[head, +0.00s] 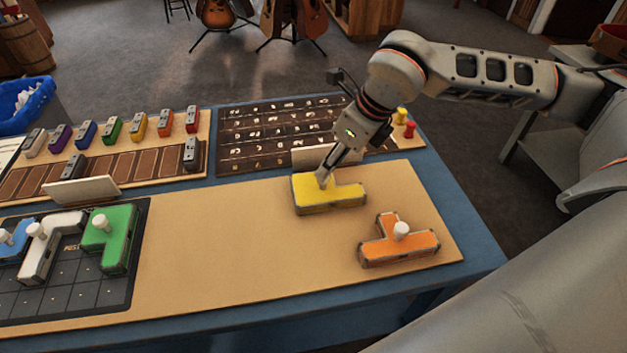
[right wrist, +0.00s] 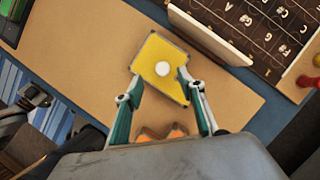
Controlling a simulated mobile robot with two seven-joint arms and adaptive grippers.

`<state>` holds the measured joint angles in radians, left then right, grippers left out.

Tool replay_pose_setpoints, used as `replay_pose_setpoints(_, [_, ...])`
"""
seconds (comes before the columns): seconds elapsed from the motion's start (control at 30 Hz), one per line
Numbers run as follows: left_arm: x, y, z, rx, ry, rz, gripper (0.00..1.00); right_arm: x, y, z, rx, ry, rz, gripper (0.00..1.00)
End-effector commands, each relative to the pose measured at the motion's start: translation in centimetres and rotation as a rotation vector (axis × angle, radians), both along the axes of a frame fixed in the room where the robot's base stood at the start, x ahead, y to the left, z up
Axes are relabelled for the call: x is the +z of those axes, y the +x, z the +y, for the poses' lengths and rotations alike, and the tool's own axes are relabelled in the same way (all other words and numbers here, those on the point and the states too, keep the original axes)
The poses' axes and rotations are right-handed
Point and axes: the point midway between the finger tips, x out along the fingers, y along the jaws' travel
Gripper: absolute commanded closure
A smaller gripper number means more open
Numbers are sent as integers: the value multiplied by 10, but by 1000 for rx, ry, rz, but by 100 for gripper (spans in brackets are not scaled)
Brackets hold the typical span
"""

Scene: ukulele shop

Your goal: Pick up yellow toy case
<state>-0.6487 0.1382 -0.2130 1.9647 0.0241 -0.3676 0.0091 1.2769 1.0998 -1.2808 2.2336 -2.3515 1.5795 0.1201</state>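The yellow toy case (head: 342,196) is an L-shaped block lying on the tan board, right of its middle. In the right wrist view, the yellow case (right wrist: 153,50) has a round white knob (right wrist: 162,69) on top. My right gripper (head: 324,178) is directly over the case, pointing down, and hides the knob in the head view. In the right wrist view, the fingers of my right gripper (right wrist: 163,82) are spread apart, one on each side of the knob. I cannot tell if they touch the case. My left gripper is not in view.
An orange case (head: 385,246) with a white knob lies close by, front right. Green (head: 117,232), white (head: 45,253) and blue (head: 12,243) cases sit on a dark grid at left. A card stand (head: 304,155) stands just behind the yellow case. The board's middle is clear.

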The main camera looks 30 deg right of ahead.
Motion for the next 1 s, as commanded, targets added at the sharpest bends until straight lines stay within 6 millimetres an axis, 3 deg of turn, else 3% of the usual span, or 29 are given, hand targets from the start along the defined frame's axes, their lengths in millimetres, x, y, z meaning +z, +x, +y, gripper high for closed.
replay_pose_setpoints(0.37, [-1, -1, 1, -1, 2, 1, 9, -28, 11, 1, -8, -12, -7, 60])
replay_pose_setpoints(0.7, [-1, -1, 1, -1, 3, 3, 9, -69, 23, 9, -9, -12, -7, 60])
replay_pose_setpoints(1.0, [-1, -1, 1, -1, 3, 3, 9, -72, 25, 9, -9, -11, -8, 63])
